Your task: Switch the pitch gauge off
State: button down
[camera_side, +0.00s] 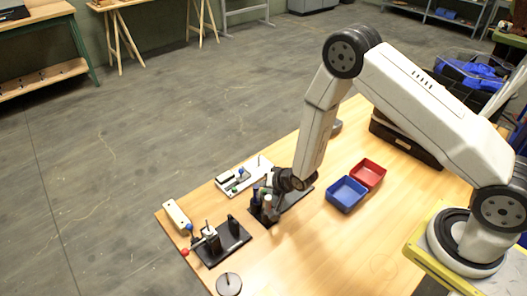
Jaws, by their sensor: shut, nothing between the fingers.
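My gripper (268,212) is small and dark in this view, at the end of my arm, low over a black base plate (293,201) on the wooden table. It is shut, with nothing visible held in it. Small upright parts, one of them pale, stand close around it; I cannot tell whether it touches them. I cannot make out for certain which device is the pitch gauge or how its switch is set. A second black plate (234,249) to the left carries a metal post fixture (211,239) with a red knob (185,252) and a blue knob (189,227).
A white board (233,187) with small blue and green parts lies behind my gripper. A white bar (176,214) and a grey disc (229,284) lie near the table's left edges. Blue (347,194) and red (369,173) trays stand to the right. The front tabletop is clear.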

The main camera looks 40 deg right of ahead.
jog(key=shift+f, duration=0.7)
dwell(1.1)
jog(key=shift+r, duration=0.7)
jog(key=shift+r, duration=0.15)
notch_tip(320, 180, up, 6)
jog(key=shift+f, duration=0.15)
dwell(0.9)
